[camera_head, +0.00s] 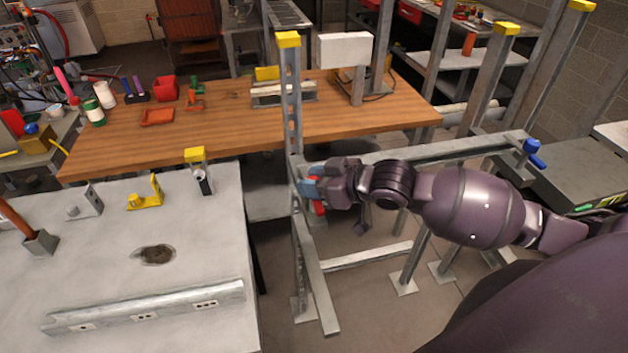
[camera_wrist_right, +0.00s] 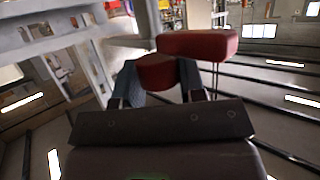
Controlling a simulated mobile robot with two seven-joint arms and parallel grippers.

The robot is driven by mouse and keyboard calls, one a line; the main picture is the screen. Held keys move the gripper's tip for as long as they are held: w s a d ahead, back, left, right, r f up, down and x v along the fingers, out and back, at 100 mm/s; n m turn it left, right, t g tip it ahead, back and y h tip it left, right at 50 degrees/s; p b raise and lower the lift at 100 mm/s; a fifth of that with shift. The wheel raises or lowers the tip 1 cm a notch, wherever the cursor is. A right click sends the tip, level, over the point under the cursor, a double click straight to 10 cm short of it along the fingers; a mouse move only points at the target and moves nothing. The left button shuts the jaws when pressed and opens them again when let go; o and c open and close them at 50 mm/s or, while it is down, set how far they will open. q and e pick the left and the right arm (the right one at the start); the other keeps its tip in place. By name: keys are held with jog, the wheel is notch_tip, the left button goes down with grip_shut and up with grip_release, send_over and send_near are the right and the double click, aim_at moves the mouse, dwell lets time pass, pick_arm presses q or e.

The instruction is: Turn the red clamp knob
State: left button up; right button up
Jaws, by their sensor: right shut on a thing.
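The red clamp knob (camera_head: 319,208) is at the near upright of the grey metal frame, mostly hidden by my right gripper (camera_head: 311,188) in the head view. In the right wrist view the red knob (camera_wrist_right: 197,44) shows a wide bar with a rounder red part below it. That rounder part sits between the blue fingertips of my right gripper (camera_wrist_right: 160,78). The right gripper is shut on the knob, with the arm reaching in from the right. My left gripper is in neither view.
The grey metal frame (camera_head: 330,259) stands on the floor around the knob, with a blue clamp knob (camera_head: 532,148) on its right end. A wooden workbench (camera_head: 230,118) lies behind. A pale worktable (camera_head: 110,260) with fixtures stands at the left.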

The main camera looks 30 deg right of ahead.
jog(key=shift+n+g+y+b, duration=0.35)
jog(key=shift+n+g+y, duration=1.05)
jog(key=shift+n, duration=0.4)
jog(key=o, duration=0.9)
jog(key=shift+w+a, duration=0.1)
jog(key=shift+v, duration=5.5)
jog(key=shift+f, duration=0.1)
